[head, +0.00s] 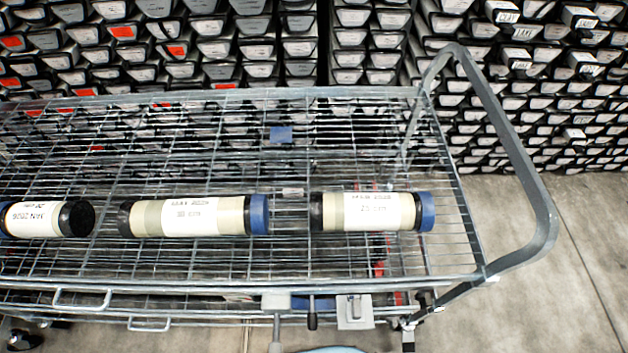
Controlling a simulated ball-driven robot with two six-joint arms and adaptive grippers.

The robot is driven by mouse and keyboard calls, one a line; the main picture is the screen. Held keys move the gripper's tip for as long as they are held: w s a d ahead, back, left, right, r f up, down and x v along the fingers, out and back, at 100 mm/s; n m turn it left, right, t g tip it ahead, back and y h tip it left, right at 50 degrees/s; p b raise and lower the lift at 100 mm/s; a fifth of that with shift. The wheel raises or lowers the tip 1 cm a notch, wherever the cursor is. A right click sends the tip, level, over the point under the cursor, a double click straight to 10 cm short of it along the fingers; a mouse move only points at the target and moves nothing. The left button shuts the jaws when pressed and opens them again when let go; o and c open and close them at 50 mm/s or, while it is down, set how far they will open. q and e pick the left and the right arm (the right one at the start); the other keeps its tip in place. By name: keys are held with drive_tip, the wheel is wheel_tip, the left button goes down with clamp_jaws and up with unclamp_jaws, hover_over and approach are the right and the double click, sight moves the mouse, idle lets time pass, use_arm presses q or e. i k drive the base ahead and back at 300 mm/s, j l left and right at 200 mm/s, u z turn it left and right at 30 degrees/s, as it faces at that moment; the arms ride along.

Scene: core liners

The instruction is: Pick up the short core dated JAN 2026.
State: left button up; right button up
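Three capped core tubes lie on the wire cart shelf. The core at the left edge (45,218) has a label that reads upside down as JAN 2026, with a length of about 20 cm. Its black cap faces right, and its left end is at the picture's edge. The middle core (190,216) is longer, marked about 30 cm, with a black left cap and blue right cap. The right core (370,211) is marked about 25 cm, also with a blue right cap. The dates on these two are blurred. Neither gripper is in view.
The wire cart (300,268) has a grey push handle (510,170) at the right. Small blue block (281,134) shows near the back of the shelf. Racks of stacked core boxes (520,100) stand behind. Concrete floor (560,270) is clear at the right.

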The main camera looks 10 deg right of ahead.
sight(72, 218)
drive_tip(key=k+j+u, duration=0.15)
drive_tip(key=u, duration=0.25)
drive_tip(key=k+j+u, duration=0.1)
drive_tip(key=u, duration=0.3)
drive_tip(key=k+j+u, duration=0.1)
drive_tip(key=j+u, duration=0.15)
drive_tip(key=u, duration=0.15)
